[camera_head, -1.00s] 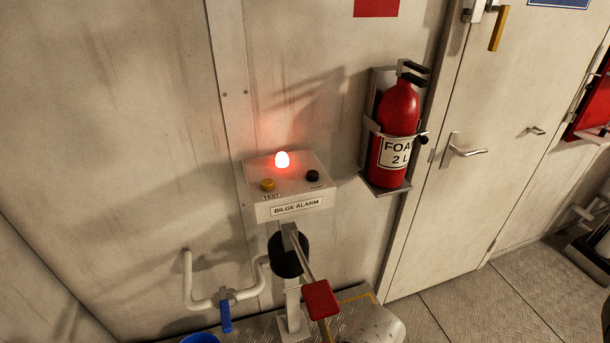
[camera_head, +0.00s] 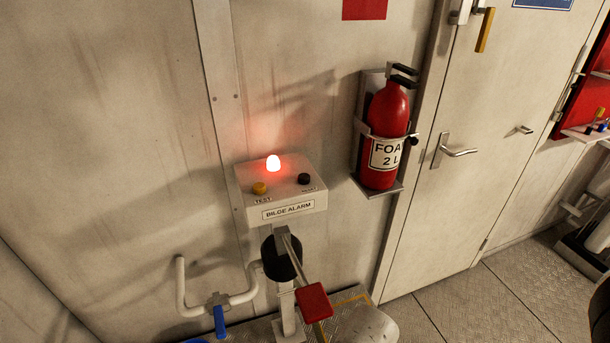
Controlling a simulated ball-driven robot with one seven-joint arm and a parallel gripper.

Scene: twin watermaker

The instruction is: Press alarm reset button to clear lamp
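The bilge alarm box (camera_head: 289,210) is a pale box on the wall, a little left of the middle of the view. Its red lamp (camera_head: 273,163) is lit and casts a red glow on the wall behind. The black reset button (camera_head: 304,179) sits at the right of the box's top, with a small label below it that is hard to read. A yellow test button (camera_head: 259,188) sits at the left. My gripper is not in view; a dark shape at the lower right edge cannot be identified.
A red foam extinguisher (camera_head: 385,135) hangs on the wall right of the box. Below the box is a lever with a red grip (camera_head: 314,301). A white pipe with a blue handle (camera_head: 219,322) is at lower left. A door (camera_head: 480,150) stands at right.

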